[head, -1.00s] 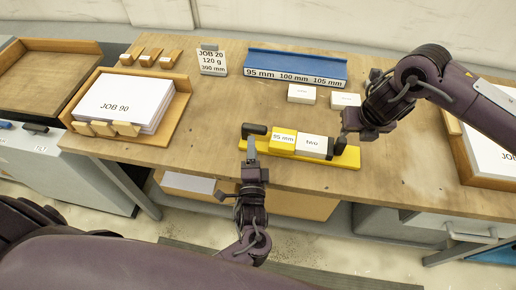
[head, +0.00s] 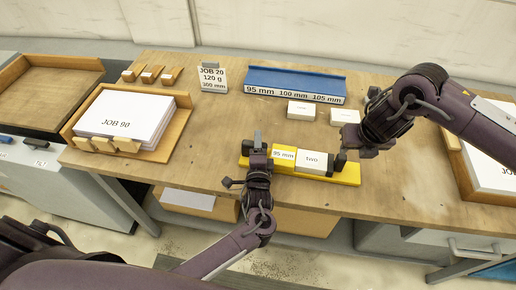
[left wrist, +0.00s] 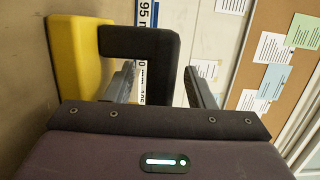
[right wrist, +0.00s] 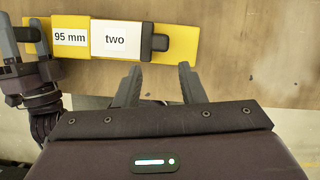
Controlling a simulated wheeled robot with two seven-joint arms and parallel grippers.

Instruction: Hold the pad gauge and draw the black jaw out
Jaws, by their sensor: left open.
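The pad gauge (head: 346,176) is a yellow bar lying along the table's front. It carries a yellow "95 mm" block, a white block marked "two" (head: 313,160) and, against that block's right end, the black jaw (right wrist: 155,42). A black handle (left wrist: 165,70) rises at the gauge's left end. My left gripper (head: 257,145) is open at that handle, with the handle's bar between its fingers in the left wrist view. My right gripper (right wrist: 160,75) is open and empty, its fingertips apart from the black jaw in the right wrist view.
A blue rack (head: 295,84) marked 95, 100 and 105 mm stands behind, with two white blocks (head: 301,110) before it. A job card (head: 212,78) stands left of it. Paper trays (head: 184,115) flank the table. Bare wood lies around the gauge.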

